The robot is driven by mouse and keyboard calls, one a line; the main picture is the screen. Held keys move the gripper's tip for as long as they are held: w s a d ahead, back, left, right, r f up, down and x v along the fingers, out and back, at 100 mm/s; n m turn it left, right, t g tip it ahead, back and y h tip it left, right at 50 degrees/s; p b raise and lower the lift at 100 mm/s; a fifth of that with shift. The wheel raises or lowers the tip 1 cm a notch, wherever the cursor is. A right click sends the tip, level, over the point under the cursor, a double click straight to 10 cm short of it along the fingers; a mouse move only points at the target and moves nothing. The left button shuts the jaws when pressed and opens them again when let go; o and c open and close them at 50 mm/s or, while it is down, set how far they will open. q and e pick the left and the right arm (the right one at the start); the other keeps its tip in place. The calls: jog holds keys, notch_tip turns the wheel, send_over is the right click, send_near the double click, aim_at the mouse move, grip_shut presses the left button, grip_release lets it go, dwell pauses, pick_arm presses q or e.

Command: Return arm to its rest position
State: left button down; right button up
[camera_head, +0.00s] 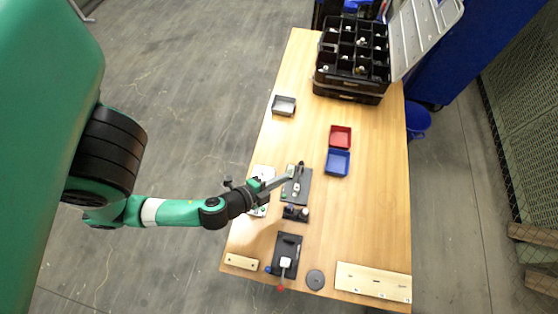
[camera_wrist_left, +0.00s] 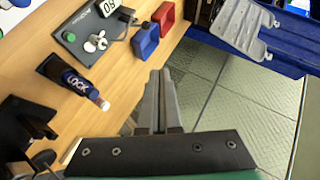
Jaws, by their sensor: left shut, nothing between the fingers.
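My left arm comes in from the left in the head view. Its gripper (camera_head: 283,179) is over the left side of the wooden table, near a dark plate (camera_head: 303,188) with small parts on it. In the left wrist view the two grey fingers of the left gripper (camera_wrist_left: 160,80) lie together with nothing between them. Beyond the fingers that view shows the table's edge and the floor. My right gripper is not seen in either view.
A black compartment case (camera_head: 350,87) stands at the table's far end. A red bin (camera_head: 341,130), a blue bin (camera_head: 338,168) and a grey tray (camera_head: 284,100) are on the table. A bottle (camera_wrist_left: 85,88) lies near the fingers. The table's right side (camera_head: 375,215) is clear.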

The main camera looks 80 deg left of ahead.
pick_arm(q)
jog(key=shift+s+d+r, duration=0.15)
jog(key=shift+s+r, duration=0.15)
jog(key=shift+s, duration=0.05)
jog(key=shift+w, duration=0.1)
